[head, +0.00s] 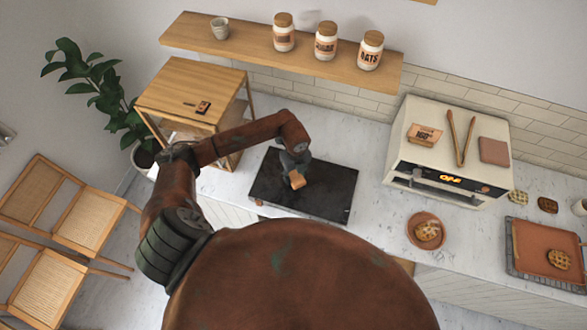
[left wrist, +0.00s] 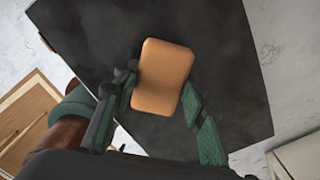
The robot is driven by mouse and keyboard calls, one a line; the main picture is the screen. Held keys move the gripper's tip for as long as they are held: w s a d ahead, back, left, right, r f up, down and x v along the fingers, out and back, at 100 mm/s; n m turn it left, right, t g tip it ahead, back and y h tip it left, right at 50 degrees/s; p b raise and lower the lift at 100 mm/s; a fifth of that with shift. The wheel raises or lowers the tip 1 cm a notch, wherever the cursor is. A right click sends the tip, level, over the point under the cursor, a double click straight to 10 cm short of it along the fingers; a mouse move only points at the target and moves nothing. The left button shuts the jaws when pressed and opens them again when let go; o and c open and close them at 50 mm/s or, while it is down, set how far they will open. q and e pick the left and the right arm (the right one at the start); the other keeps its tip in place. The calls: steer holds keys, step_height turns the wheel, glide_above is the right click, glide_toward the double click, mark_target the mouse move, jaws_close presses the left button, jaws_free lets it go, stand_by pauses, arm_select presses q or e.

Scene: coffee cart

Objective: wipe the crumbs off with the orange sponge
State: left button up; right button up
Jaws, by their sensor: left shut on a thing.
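The orange sponge (head: 297,180) is over the dark slab (head: 335,200) on the marble counter. My left gripper (head: 292,168) is shut on the sponge. In the left wrist view the sponge (left wrist: 162,76) sits between the two green fingers of the gripper (left wrist: 158,95), with the slab (left wrist: 90,40) behind it. I cannot tell whether the sponge touches the slab. No crumbs can be made out on the slab at this size. My right gripper is not in view.
A cream toaster oven (head: 400,150) with tongs (head: 461,138) on top stands right of the slab. A plate with a cookie (head: 427,231) and a terracotta tray (head: 540,240) lie farther right. A wooden stand (head: 190,85) is at left, below a shelf (head: 250,44) with jars.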

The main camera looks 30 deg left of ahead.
mark_target(296, 176)
arm_select(q)
steer(key=shift+d+r+p, duration=0.1)
steer(key=shift+r+p, duration=1.55)
steer(key=shift+r, duration=1.25)
